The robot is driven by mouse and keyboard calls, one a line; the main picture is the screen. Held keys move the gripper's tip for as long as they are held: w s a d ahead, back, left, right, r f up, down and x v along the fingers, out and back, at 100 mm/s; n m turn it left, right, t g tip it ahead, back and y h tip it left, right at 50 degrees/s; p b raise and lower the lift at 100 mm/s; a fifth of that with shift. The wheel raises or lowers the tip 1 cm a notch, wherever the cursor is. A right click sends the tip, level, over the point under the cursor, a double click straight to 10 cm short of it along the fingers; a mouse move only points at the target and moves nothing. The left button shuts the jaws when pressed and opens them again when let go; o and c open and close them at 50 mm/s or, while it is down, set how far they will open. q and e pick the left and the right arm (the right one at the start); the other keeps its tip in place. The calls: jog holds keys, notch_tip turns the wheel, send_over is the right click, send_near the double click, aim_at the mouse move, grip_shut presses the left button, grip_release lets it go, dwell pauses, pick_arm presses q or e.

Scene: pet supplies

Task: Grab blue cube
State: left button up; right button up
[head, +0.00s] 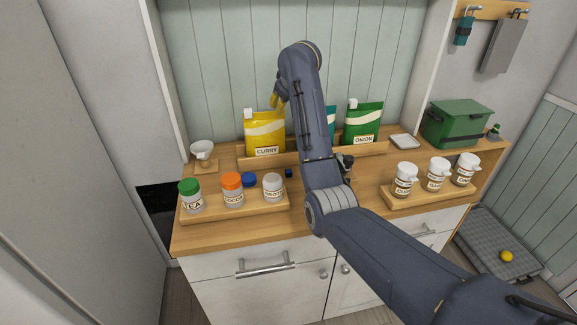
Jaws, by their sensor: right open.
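A small dark blue cube (288,173) sits on the wooden counter, just left of my right arm and behind the front spice tray. My right arm reaches in from the lower right and bends up over the counter. It hides much of the counter's middle. Dark parts of my right gripper (347,164) show just right of the arm, low over the counter and to the right of the cube. The rest of this gripper is hidden behind the arm. It is open, with nothing seen in it. My left gripper is not in view.
White-lidded jars stand on another tray (429,194) at right. Curry (265,133) and onion (363,123) pouches stand behind.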

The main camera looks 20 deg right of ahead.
aim_at(288, 170)
jog(key=s+f+m+g, duration=0.1)
jog(key=s+f+m, duration=0.1)
jog(key=f, duration=0.3)
jog(key=s+f+m+g, duration=0.1)
jog(key=s+f+m, duration=0.1)
jog(key=f, duration=0.4)
jog(key=s+f+m+g, duration=0.2)
jog(key=s+f, duration=0.2)
jog(key=f, duration=0.2)
jog(key=shift+s+a+f, duration=0.15)
jog(key=shift+a+f, duration=0.1)
jog(key=shift+a, duration=0.05)
jog(key=shift+f, duration=0.65)
jog(key=shift+x, duration=3.15)
jog(key=shift+a, duration=0.1)
jog(key=shift+c, duration=0.4)
jog(key=shift+r, duration=0.1)
jog(key=c, duration=0.8)
